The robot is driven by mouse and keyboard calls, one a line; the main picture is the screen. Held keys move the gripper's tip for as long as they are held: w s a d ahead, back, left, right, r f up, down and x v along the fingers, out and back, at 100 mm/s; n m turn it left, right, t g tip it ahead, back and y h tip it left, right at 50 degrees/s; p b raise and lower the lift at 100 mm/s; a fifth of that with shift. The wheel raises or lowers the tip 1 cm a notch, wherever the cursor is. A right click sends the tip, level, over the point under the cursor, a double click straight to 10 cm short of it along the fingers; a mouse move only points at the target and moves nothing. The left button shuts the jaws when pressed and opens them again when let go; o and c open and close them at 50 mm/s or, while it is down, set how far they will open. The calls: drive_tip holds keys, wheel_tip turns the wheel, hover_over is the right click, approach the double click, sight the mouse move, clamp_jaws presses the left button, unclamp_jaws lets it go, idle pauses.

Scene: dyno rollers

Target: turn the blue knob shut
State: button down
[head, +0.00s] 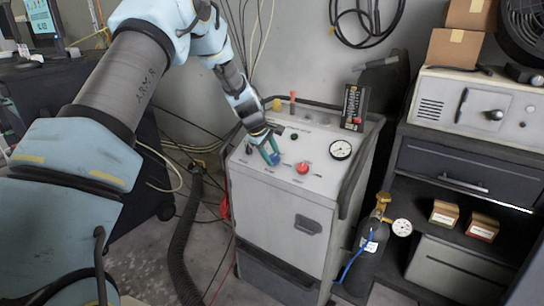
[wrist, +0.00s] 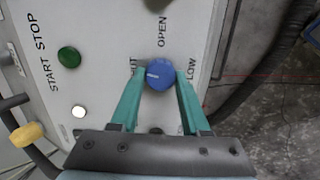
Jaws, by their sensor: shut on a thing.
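The blue knob (wrist: 160,76) is on the light panel of the machine (head: 262,186). Its short white mark is on its left part in the wrist view, on the side of a partly hidden label ending in "UT". "OPEN" is printed above it and "LOW" to its right. My gripper (wrist: 160,70) has its teal fingers on both sides of the knob, shut on it. In the head view, my gripper (head: 271,153) reaches down to the panel top and hides most of the knob.
A red knob (head: 302,168) and a round gauge (head: 340,149) are right of my gripper. A green button (wrist: 69,57) is beside START STOP. A gas bottle (head: 372,245) with a gauge stands right of the machine. A black hose (head: 184,240) runs along the floor at left.

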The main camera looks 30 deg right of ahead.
drive_tip(key=shift+a+n, duration=0.1)
drive_tip(key=shift+n, duration=1.1)
drive_tip(key=shift+c, duration=1.9)
unclamp_jaws()
drive_tip(key=b+v, duration=0.2)
drive_tip(key=v, duration=0.8)
drive_tip(key=shift+a+r, duration=0.25)
drive_tip(key=shift+s, duration=0.1)
